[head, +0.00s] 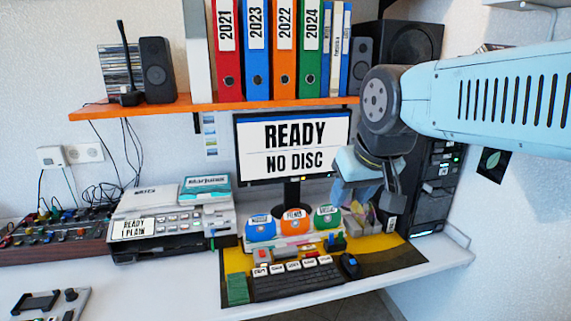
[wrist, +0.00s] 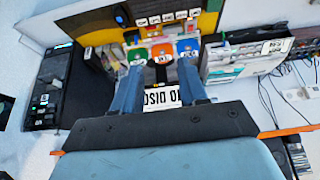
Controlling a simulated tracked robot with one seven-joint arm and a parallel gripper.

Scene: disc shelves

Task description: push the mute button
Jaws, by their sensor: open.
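No button that I can read as mute shows in either view. A black keyboard (head: 297,283) on the desk has a row of white-labelled keys along its back edge, too small to read. These labelled keys also show upside down in the wrist view (wrist: 168,18). A black desk microphone (head: 130,97) stands on the orange shelf at the left. My gripper (head: 350,194) hangs in front of the monitor's right edge, above and behind the keyboard. In the wrist view my gripper (wrist: 160,66) has its two blue fingers apart with nothing between them.
The monitor (head: 294,146) reads READY, NO DISC. Blue, orange and green labelled bins (head: 295,226) stand before it. A mouse (head: 349,266) lies right of the keyboard. A printer-like machine (head: 170,222) is at left, a black tower (head: 435,185) at right. The orange shelf (head: 222,103) holds binders.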

